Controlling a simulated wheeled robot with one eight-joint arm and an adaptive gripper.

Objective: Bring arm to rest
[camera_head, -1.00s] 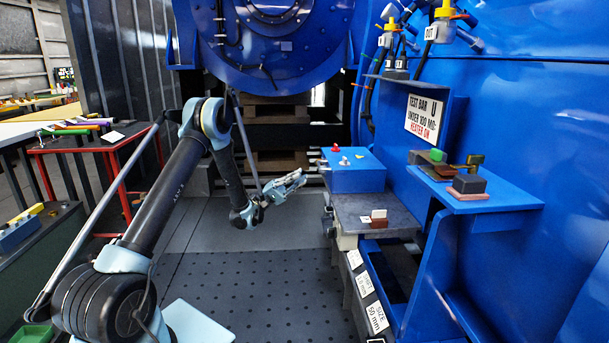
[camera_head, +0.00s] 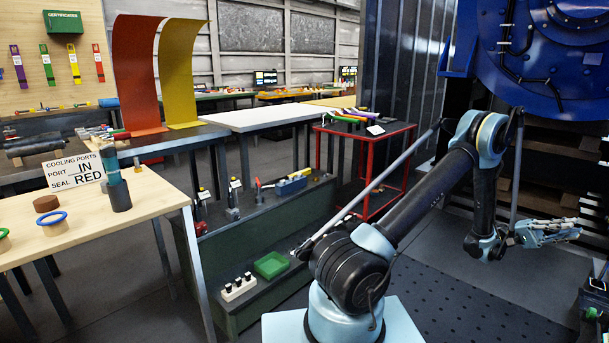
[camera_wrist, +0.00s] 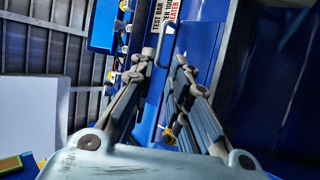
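My arm stands at the right of the head view, rising from its base to a bent elbow and then down to the wrist. My gripper (camera_head: 572,230) is held out to the right, over the dark perforated floor and apart from it. In the wrist view, the two fingers of my gripper (camera_wrist: 165,58) slant towards each other with a gap between their tips.
A red-framed table (camera_head: 405,133) with coloured tools stands behind my arm. A dark green stepped bench (camera_head: 235,318) with a green tray (camera_head: 271,265) is left of my base. A wooden table (camera_head: 150,200) is at far left. The blue machine (camera_head: 550,70) is at upper right.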

